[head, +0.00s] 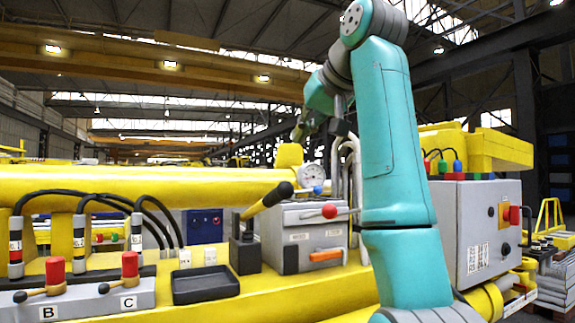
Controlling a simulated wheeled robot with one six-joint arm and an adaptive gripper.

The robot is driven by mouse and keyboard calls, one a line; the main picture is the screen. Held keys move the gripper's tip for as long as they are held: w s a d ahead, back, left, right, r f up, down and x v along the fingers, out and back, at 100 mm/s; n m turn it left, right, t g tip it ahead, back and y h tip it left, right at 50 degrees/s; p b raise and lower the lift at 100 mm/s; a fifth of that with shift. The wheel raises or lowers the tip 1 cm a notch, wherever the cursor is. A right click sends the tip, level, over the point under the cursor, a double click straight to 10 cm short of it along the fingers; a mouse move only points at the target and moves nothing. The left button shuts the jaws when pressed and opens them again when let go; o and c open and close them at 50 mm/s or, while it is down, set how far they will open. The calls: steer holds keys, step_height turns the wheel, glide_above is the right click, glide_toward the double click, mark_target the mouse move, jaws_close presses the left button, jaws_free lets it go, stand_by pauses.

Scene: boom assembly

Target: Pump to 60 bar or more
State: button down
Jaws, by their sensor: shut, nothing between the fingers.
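The grey pump box (300,232) stands on the yellow boom frame at mid-picture. Its pump lever (262,210) has a black grip and a yellow shaft, and tilts up to the right. A round white pressure gauge (312,175) sits behind the box; its needle is too small to read. A red-knobbed lever (330,211) and an orange handle (325,256) are on the box.
A grey valve block (85,298) with red-topped levers B and C is at lower left. An empty black tray (205,285) lies beside it. Black hoses (100,197) arch behind. A grey control box (478,228) with a red switch stands right of my arm.

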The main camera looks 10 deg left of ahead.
steer(key=x, duration=1)
steer(key=shift+s+f, duration=0.15)
steer(key=shift+f, duration=0.25)
steer(key=shift+s+f, duration=0.35)
steer(key=shift+f, duration=0.35)
steer(key=shift+s+f, duration=0.3)
steer(key=shift+f, duration=0.45)
steer(key=shift+d+f, duration=0.1)
steer(key=shift+f, duration=0.05)
